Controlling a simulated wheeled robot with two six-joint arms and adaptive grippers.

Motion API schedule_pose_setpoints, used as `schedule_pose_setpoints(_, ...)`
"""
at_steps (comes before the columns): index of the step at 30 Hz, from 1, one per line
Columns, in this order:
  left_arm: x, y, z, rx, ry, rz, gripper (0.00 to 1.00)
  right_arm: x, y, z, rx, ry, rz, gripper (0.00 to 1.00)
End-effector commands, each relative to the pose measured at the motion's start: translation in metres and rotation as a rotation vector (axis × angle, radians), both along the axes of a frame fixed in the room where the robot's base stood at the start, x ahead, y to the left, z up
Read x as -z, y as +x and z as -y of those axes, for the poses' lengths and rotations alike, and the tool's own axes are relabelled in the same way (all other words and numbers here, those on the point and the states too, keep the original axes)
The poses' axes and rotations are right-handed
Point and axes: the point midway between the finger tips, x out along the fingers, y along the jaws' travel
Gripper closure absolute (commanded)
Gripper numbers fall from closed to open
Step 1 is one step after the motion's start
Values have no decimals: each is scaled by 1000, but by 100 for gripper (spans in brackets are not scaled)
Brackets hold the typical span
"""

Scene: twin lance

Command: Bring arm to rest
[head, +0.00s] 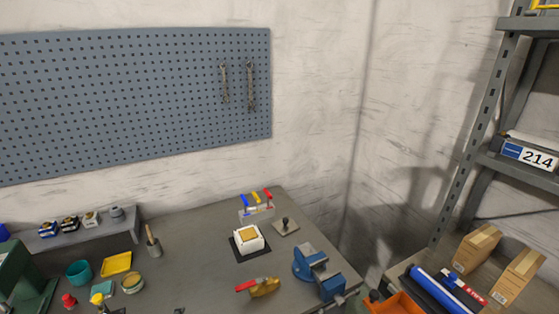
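Neither of my grippers nor any clear part of my arms shows in the head view. The task names an arm only, and its pose is hidden from this view. The grey workbench (205,259) lies below and in front of me, with nothing of mine seen over it.
A blue vise (315,268) sits at the bench's right edge. A white block (248,239), a yellow-and-red item (262,288) and a rack with coloured handles (256,209) stand nearby. A pegboard (130,95) hangs behind. Shelving (462,150) with boxes (474,249) stands right.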

Motion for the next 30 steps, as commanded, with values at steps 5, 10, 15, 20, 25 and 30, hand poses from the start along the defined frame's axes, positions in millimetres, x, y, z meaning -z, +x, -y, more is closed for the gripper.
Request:
schedule_pose_setpoints(5, 10, -42, 0, -386, -486, -133, 61, 0, -1, 0, 0, 0, -1, 60)
schedule_pose_setpoints(10, 13, -79, 7, -695, -756, -230, 61, 0, 2, 0, 0, -1, 3, 60)
schedule_pose_setpoints(15, 11, -112, 15, -971, -922, -302, 61, 0, 3, 1, 0, -1, 4, 60)
schedule_pose_setpoints(20, 39, -123, 16, -1122, -975, -343, 61, 0, 4, 1, 0, -1, 6, 60)
schedule_pose_setpoints(25, 99, -115, 9, -1139, -964, -358, 61, 0, 4, 1, 0, -1, 7, 60)
schedule_pose_setpoints(30, 172, -119, 2, -1161, -952, -377, 61, 0, 4, 1, 0, -2, 7, 60)
